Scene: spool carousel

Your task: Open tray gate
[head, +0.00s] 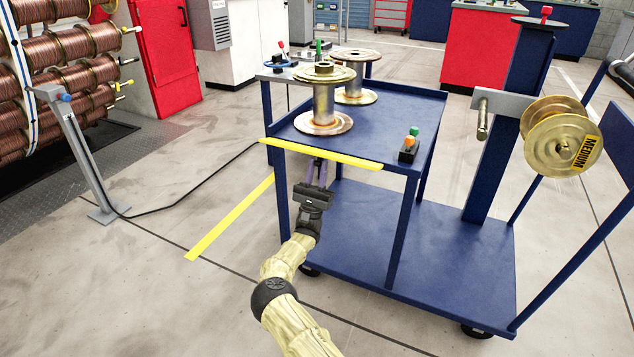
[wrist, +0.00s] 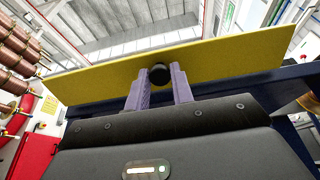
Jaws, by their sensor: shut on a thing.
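The tray gate (head: 340,157) is a long yellow bar along the near edge of the blue cart's top tray (head: 385,118). It also spans the wrist view (wrist: 235,58) as a yellow panel with a round black knob (wrist: 160,74) on its face. My gripper (head: 319,172) reaches up to the gate from below and in front. In the wrist view its purple fingers (wrist: 161,82) stand on either side of the knob and are shut on it. The gate's far side is hidden in the wrist view.
Two empty spools (head: 324,104) (head: 354,82) stand on the tray. A button box (head: 409,148) sits at its near right. A gold spool marked MEDIUM (head: 560,140) hangs on the right-hand post. A grey stand (head: 80,155) trails a cable across the floor at left.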

